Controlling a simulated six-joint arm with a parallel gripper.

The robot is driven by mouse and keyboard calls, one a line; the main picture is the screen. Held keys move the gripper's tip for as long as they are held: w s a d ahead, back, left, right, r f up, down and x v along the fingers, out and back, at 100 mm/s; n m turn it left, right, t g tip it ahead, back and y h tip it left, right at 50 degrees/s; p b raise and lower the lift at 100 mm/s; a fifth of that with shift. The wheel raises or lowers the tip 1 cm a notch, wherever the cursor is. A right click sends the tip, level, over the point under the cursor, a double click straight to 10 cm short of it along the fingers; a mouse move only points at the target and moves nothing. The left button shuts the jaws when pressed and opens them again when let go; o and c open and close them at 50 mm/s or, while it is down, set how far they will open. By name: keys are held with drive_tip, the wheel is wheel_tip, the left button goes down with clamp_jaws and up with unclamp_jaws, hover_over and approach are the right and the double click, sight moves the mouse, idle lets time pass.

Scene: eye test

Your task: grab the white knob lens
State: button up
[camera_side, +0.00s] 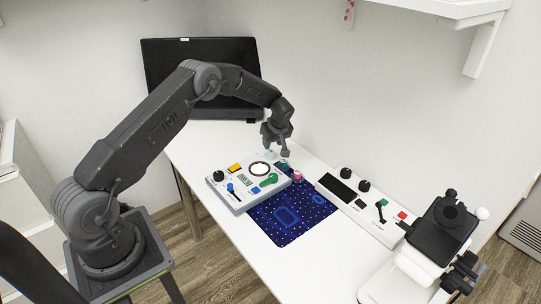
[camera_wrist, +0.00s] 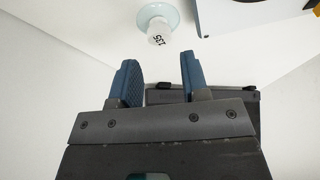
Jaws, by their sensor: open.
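The white knob lens (camera_wrist: 159,34) stands on a pale teal round base in the wrist view, with dark digits on its white knob. It is near the top of that view, beyond my fingertips and roughly centred between them. My gripper (camera_wrist: 158,62) is open, with two blue fingers and nothing between them. In the side view my gripper (camera_side: 279,151) points down above the table, by the far corner of the control box. A small teal piece (camera_side: 283,163) just below it looks like the same lens, partly hidden and too small to be sure.
A pink-topped piece (camera_side: 297,176) stands close to the right of it. The control box (camera_side: 238,203) with knobs is on the left, a blue patterned mat (camera_side: 290,219) in front.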

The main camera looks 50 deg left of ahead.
sight(270, 151)
drive_tip(key=x, duration=0.4)
drive_tip(key=shift+d+f, duration=0.1)
drive_tip(key=shift+f, duration=0.35)
drive_tip(key=shift+c, duration=0.4)
drive_tip(key=c, duration=0.6)
drive_tip(key=shift+r, duration=0.1)
